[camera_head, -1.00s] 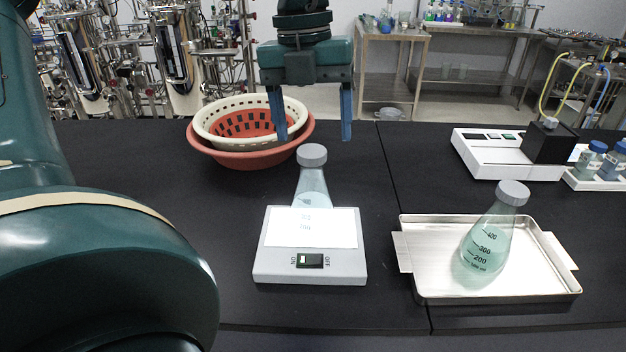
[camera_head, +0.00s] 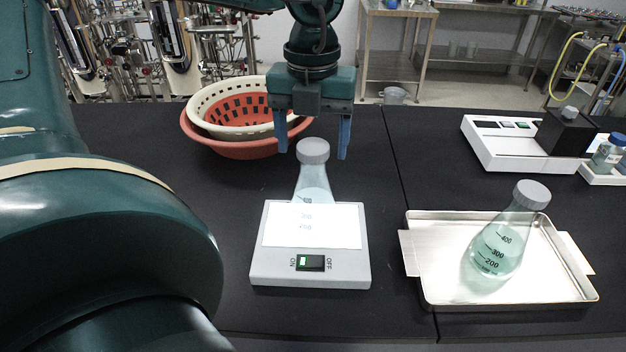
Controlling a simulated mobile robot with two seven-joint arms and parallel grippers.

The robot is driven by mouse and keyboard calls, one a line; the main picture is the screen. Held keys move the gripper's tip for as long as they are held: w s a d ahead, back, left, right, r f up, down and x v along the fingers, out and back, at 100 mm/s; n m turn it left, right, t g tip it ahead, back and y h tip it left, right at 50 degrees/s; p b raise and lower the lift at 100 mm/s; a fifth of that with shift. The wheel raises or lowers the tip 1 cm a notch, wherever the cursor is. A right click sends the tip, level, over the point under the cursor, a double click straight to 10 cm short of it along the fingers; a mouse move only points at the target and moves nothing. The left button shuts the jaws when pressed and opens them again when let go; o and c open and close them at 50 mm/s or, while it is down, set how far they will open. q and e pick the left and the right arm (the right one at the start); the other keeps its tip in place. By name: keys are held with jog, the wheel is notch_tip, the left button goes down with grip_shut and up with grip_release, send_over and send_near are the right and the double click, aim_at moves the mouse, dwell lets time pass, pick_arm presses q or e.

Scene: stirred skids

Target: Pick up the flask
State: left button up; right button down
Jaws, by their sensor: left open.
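One flask (camera_head: 313,180), clear with a grey cap and pale liquid, stands upright at the back of a white stirrer (camera_head: 310,270) whose switch faces me; the stirrer's white plate hides or overlaps its lower part. A second capped flask (camera_head: 503,240) with pale green liquid and volume marks is on a metal tray (camera_head: 420,284) at the right, looking tilted in this view. My left gripper (camera_head: 314,150) points down with its two blue fingers apart and empty, around or just behind the first flask's cap in the picture. The depth gap is unclear. My right gripper is not in view.
A cream basket inside a red basin (camera_head: 225,148) sits behind to the left, close to my left gripper. A white device with a black block (camera_head: 500,150) and a rack of bottles (camera_head: 608,155) stand at the back right. The black bench between is clear.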

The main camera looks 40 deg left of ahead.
aim_at(313, 190)
pick_arm(q)
notch_tip(313, 190, down, 5)
jog(key=shift+w+r+p, duration=0.1)
jog(key=shift+p, duration=0.4)
jog(key=shift+c, duration=0.4)
grip_shut()
